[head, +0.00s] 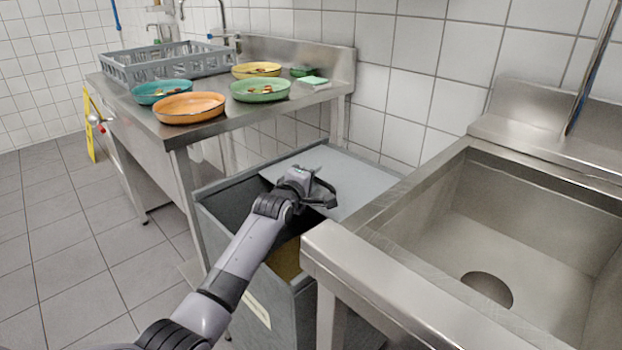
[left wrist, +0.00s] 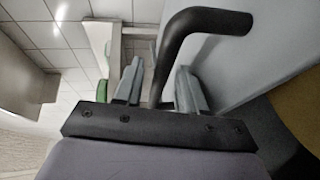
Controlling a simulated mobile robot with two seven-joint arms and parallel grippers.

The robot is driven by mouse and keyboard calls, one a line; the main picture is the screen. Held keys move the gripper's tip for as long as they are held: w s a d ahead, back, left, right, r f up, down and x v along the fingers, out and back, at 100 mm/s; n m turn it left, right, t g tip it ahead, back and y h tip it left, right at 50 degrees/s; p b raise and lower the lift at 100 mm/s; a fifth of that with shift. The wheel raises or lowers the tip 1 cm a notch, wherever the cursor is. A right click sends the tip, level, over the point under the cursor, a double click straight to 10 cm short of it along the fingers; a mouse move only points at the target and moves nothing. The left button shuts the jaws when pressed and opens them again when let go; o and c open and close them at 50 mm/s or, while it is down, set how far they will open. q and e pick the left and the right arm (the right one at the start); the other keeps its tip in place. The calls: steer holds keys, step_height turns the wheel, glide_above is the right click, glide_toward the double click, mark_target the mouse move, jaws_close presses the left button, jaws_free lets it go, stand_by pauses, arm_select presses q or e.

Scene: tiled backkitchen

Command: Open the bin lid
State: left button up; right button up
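The grey bin (head: 205,213) stands between the steel table and the sink unit. Its light grey lid (head: 355,178) covers the back and right part of the top; the front left part is uncovered, showing a dark inside and yellowish contents (head: 286,262). My left gripper (head: 322,192) is over the bin at the lid's left part. In the left wrist view, a black bent handle (left wrist: 205,22) runs between the two grey fingers (left wrist: 158,88). The fingers are apart, with a gap beside the bar. My right gripper is not in view.
The sink unit (head: 325,250) stands close on the bin's right, its corner near my left forearm. The steel table (head: 215,128) behind left holds several bowls, such as an orange one (head: 190,107), and a grey rack (head: 165,62).

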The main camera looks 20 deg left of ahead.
arm_select(q)
steer(key=shift+s, duration=0.15)
steer(key=s+r+p, duration=0.1)
steer(key=s+p, duration=0.1)
steer(key=s, duration=0.4)
steer(key=shift+s, duration=0.4)
stand_by(0.4)
